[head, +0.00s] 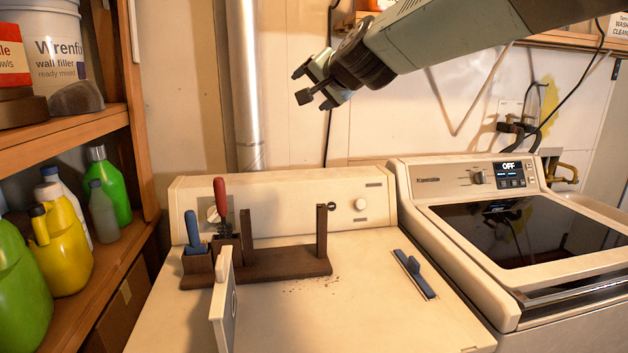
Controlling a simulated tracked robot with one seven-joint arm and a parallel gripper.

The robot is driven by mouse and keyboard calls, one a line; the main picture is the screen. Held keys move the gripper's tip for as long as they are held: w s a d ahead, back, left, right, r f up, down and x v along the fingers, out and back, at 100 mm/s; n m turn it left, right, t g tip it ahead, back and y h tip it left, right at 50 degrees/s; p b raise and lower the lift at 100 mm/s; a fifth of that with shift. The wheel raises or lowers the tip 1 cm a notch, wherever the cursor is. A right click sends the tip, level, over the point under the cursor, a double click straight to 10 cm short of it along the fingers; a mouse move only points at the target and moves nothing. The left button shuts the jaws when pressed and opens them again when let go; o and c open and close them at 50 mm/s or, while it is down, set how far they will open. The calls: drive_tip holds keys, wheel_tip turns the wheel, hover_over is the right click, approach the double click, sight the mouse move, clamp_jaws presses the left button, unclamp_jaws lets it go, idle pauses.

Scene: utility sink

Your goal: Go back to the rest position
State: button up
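My gripper (306,84) hangs in the air at the top middle, in front of the back wall, with my arm reaching in from the upper right. Its fingers look apart, and nothing shows between them. It is well above the cream washer top (370,290) and touches nothing. Below it on the washer is a dark brown rack (285,263) with two upright posts.
A blue-handled tool (196,230) and a red-handled tool (220,198) stand in holders left of the rack. A pale upright panel (224,300) stands in front. A blue-handled tool (413,270) lies at right. Shelves (70,140) hold bottles. A dark-lidded washer (525,230) stands right.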

drive_tip(key=s+d+f+n+g+h, duration=0.2)
drive_tip(key=s+d+f+g+h, duration=0.1)
drive_tip(key=s+d+f, duration=0.7)
drive_tip(key=s+d+f+n+g+h, duration=0.3)
drive_tip(key=s+d+f, duration=0.7)
drive_tip(key=s, duration=0.7)
drive_tip(key=d+g, duration=0.1)
drive_tip(key=d, duration=0.2)
drive_tip(key=shift+s+d+f+g, duration=0.25)
drive_tip(key=shift+s+g, duration=0.05)
drive_tip(key=shift+c, duration=0.5)
